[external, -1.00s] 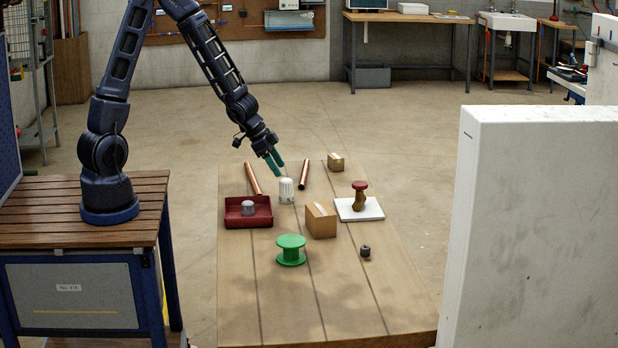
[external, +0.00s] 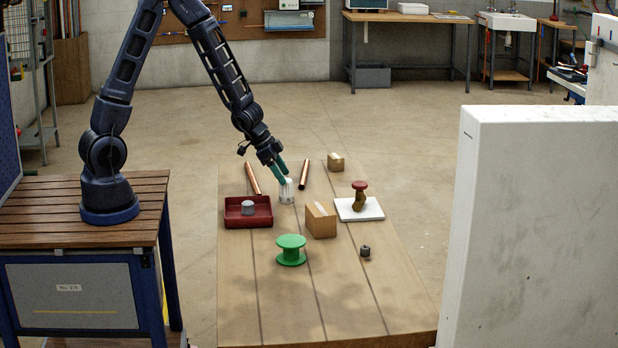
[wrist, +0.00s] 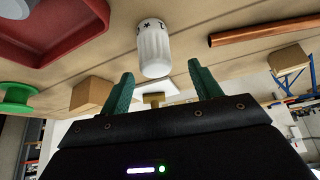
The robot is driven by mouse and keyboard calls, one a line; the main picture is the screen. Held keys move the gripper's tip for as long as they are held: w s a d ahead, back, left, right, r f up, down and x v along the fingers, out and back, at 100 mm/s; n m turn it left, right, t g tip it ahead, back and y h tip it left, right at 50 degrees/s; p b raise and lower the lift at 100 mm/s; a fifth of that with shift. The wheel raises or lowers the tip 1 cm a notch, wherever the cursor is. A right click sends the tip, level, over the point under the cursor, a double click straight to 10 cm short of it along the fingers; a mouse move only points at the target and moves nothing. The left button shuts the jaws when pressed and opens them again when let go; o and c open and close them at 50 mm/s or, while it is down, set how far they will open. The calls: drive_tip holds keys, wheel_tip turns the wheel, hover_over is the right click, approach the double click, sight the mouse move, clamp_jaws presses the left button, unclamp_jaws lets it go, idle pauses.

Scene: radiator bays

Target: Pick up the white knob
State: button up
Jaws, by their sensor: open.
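The white knob (external: 286,192) is a ribbed white cylinder standing on the wooden table between the red tray and a copper pipe. In the wrist view the white knob (wrist: 153,50) shows its ribs and a band with dark markings, just beyond the fingertips and centred between them. My gripper (external: 281,172) has green fingers and is at the upper part of the knob in the external view, partly in front of it. In the wrist view my gripper (wrist: 160,82) is open with nothing between its fingers. I cannot tell whether a finger touches the knob.
A red tray (external: 233,221) holding a grey piece is left of the knob. Copper pipes (external: 304,174) lie behind it. A cardboard box (external: 321,221), a green spool (external: 291,250) and a white board (external: 372,211) are nearby. The table's front is clear.

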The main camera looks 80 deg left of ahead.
sight(289, 185)
drive_tip(key=shift+d+x, duration=0.15)
drive_tip(key=shift+x, duration=0.5)
drive_tip(key=shift+d+x, duration=0.15)
drive_tip(key=shift+x, duration=1.65)
drive_tip(key=shift+c, duration=0.2)
drive_tip(key=c, duration=1.1)
